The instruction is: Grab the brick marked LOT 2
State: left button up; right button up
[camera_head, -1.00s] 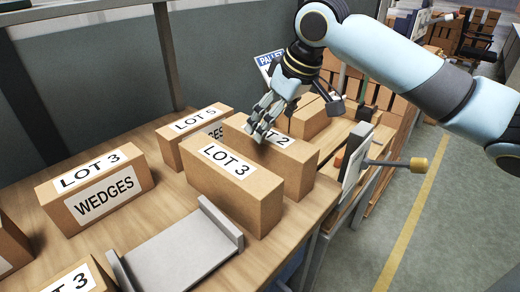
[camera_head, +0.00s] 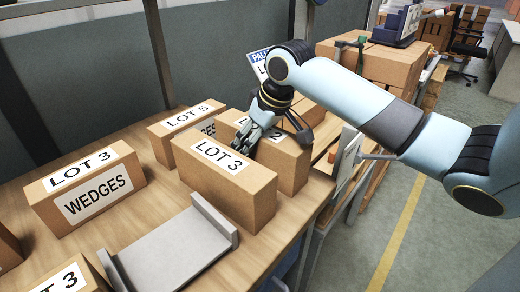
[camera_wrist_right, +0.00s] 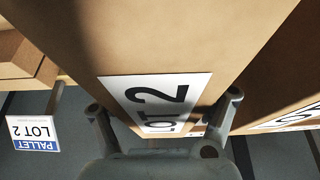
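The brick marked LOT 2 (camera_head: 288,163) stands on the wooden bench, right behind a brick marked LOT 3 (camera_head: 228,190). My right gripper (camera_head: 245,138) is at its top in the head view and covers part of its label. In the right wrist view the LOT 2 label (camera_wrist_right: 158,100) lies between the two spread fingers of my right gripper (camera_wrist_right: 164,102). The fingers look open. I cannot tell whether they touch the brick. My left gripper is not in view.
A LOT 5 brick (camera_head: 172,130) stands behind left, a LOT 3 WEDGES brick (camera_head: 88,188) further left. A grey metal tray (camera_head: 170,250) lies in front. A PALLET LOT 2 sign shows in the right wrist view (camera_wrist_right: 33,133). The bench between WEDGES and the tray is bare.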

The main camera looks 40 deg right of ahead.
jog(key=c, duration=1.4)
jog(key=shift+r, duration=0.1)
